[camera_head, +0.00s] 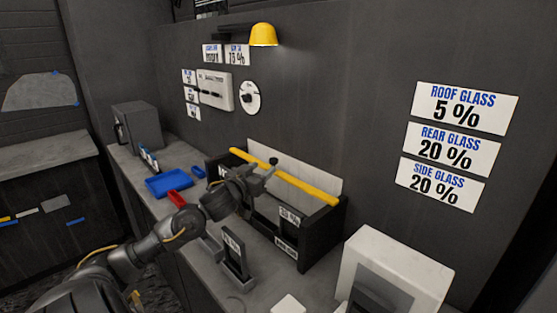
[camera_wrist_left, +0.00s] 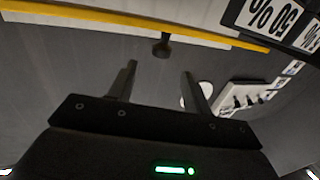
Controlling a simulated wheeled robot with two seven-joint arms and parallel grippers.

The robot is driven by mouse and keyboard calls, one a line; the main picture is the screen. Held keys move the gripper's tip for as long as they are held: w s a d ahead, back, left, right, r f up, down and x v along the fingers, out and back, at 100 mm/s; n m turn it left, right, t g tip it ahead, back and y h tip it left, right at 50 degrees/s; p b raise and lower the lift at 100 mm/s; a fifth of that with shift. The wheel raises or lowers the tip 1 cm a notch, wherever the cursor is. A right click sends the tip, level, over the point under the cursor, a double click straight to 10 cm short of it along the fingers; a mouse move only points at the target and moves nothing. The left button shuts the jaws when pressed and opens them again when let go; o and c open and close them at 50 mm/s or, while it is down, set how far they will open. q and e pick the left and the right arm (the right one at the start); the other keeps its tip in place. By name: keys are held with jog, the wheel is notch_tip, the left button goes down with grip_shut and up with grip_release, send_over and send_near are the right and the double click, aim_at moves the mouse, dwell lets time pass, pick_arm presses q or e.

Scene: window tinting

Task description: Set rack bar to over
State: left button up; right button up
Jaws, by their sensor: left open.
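The yellow rack bar (camera_head: 308,187) runs along the top of a dark rack (camera_head: 322,238), in front of a pale panel. A small dark knob (camera_head: 273,161) stands at the bar's middle. My left gripper (camera_head: 264,176) is just in front of the bar near this knob, and its arm hides part of the rack. In the left wrist view the bar (camera_wrist_left: 100,18) crosses the top. The knob (camera_wrist_left: 161,47) hangs beyond the open fingers of my left gripper (camera_wrist_left: 160,70), lined up with the gap between them. The gap looks empty, and the knob appears apart from the fingers. My right gripper is not in view.
A blue tray (camera_head: 168,185) and a grey box (camera_head: 138,127) stand on the counter at the left. A small labelled stand (camera_head: 236,258) is in front of the rack. A white-framed unit (camera_head: 395,262) is to the right. A yellow lamp (camera_head: 263,35) juts from the wall above.

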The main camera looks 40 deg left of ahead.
aim_at(274, 158)
pick_arm(q)
jog(key=p+x, duration=0.2)
jog(key=x, duration=0.6)
jog(key=shift+w+a+r, duration=0.15)
jog(key=shift+w+a, duration=0.05)
jog(key=shift+w, duration=0.05)
jog(key=shift+x, duration=0.9)
grip_shut()
jog(key=shift+s+d, duration=0.1)
